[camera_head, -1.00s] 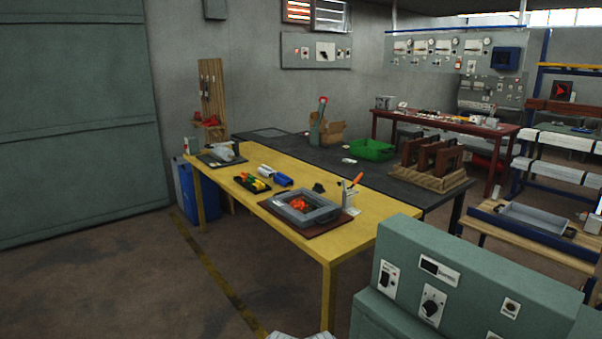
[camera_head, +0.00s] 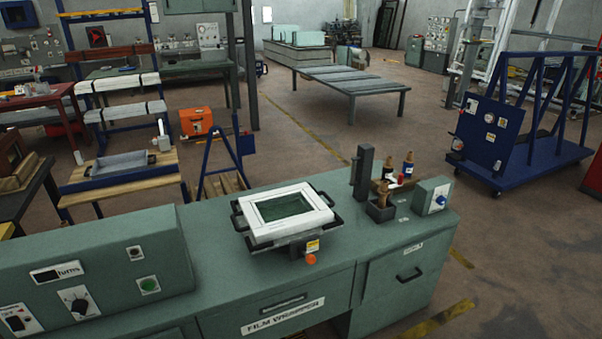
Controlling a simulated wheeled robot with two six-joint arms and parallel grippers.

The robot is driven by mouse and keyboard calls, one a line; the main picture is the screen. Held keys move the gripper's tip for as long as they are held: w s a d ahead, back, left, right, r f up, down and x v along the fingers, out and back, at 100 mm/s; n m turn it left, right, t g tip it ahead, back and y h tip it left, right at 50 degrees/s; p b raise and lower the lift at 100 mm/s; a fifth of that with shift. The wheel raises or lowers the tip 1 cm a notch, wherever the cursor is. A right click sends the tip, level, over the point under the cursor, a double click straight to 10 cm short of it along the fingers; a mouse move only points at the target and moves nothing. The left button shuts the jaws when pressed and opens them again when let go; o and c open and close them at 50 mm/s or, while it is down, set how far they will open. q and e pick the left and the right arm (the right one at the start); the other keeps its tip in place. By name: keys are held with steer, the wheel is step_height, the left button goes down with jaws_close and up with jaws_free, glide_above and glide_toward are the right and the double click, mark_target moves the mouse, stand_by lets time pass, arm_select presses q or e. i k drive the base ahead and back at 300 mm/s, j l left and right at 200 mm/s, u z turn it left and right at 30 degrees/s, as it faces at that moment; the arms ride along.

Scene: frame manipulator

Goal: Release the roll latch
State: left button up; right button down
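A green bench labelled as a film wrapper (camera_head: 215,222) fills the lower part of the head view. On it lies a white frame with a dark green window (camera_head: 283,211) and black side handles. An orange round knob (camera_head: 310,259) sits below the frame's front edge, by a small yellow label. A dark upright bracket (camera_head: 362,172) stands on the bench to the right of the frame. I cannot tell which part is the roll latch. Neither of my grippers shows in this view.
A control panel with a green button (camera_head: 149,285) rises at the bench's left. Bottles (camera_head: 407,166) and a small box with a blue knob (camera_head: 432,194) stand at its right end. A blue wheeled frame (camera_head: 497,137) stands behind right. The floor to the right is mostly clear.

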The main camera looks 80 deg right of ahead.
mark_target(398, 183)
steer(key=z, duration=3.2)
steer(key=i+l+u, duration=0.1)
steer(key=i, duration=0.4)
steer(key=i+l+u, duration=0.15)
steer(key=i+l, duration=0.25)
steer(key=i+l+u, duration=0.1)
steer(key=i+l, duration=0.2)
steer(key=i, duration=0.25)
